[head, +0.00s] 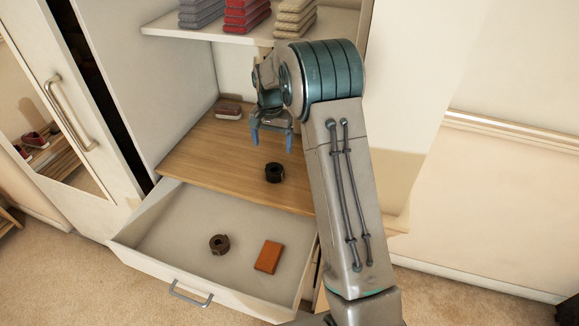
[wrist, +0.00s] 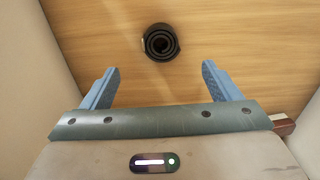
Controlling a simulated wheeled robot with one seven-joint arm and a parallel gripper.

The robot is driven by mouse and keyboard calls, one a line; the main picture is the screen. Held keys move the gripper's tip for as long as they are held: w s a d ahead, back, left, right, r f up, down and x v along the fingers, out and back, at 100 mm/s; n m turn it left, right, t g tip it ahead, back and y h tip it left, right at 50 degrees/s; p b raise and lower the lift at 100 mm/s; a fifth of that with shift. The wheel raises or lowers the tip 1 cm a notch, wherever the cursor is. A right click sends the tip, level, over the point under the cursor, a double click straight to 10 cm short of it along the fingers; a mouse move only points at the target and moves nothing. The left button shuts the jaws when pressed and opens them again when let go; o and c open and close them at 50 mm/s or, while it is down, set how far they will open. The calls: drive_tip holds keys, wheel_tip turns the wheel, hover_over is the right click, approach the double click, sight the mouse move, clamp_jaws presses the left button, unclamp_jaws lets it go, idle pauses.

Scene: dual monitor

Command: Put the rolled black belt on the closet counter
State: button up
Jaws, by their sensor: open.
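The rolled black belt (head: 274,172) sits on the wooden closet counter (head: 215,150), toward its front edge. In the wrist view the belt (wrist: 160,42) shows as a dark coil on the bare wood, beyond my fingertips and between their lines. My gripper (head: 272,135) is open and empty, raised above the counter behind the belt in the head view. Its two blue fingers (wrist: 162,78) are spread and apart from the belt.
An open drawer (head: 165,225) below the counter holds a rolled brown belt (head: 219,244) and an orange-brown wallet-like item (head: 267,257). A brush-like item (head: 228,110) lies at the counter's back left. A shelf (head: 225,36) with folded clothes hangs above. A mirrored door (head: 60,120) stands left.

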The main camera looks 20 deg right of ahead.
drive_tip(key=s+r+n+t, duration=0.2)
drive_tip(key=s+r+n, duration=0.1)
drive_tip(key=s+r, duration=1.15)
drive_tip(key=s+d+f+n+t, duration=0.1)
drive_tip(key=s+n, duration=0.2)
drive_tip(key=s, duration=1.7)
drive_tip(key=shift+s+f+n, duration=0.15)
drive_tip(key=shift+f+n, duration=0.15)
drive_tip(key=shift+f, duration=0.05)
drive_tip(key=shift+d, duration=0.15)
